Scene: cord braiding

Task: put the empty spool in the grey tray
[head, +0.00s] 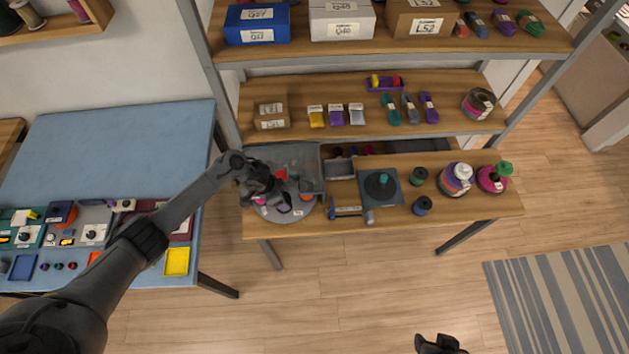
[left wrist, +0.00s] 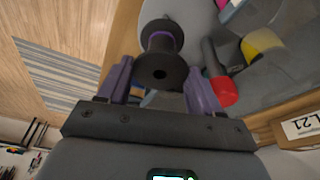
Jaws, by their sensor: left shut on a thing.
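My left gripper (left wrist: 160,82) is shut on a dark spool (left wrist: 160,66), which sits between its purple fingertips. The spool has black flanges and a purplish core. In the head view my left gripper (head: 272,190) is over the grey round turntable (head: 280,214), and the spool is hard to make out there. The grey tray (head: 308,152) lies just behind and to the right of the gripper on the workbench. My right gripper (head: 440,346) shows only partly at the bottom edge, and its jaws cannot be read.
Colourful items stand on the turntable near the gripper. To the right are a black disc on a square base (head: 380,186), a dark green spool (head: 418,176), a blue spool (head: 422,205) and round jars (head: 456,180). Shelves rise behind. A blue table (head: 120,140) stands left.

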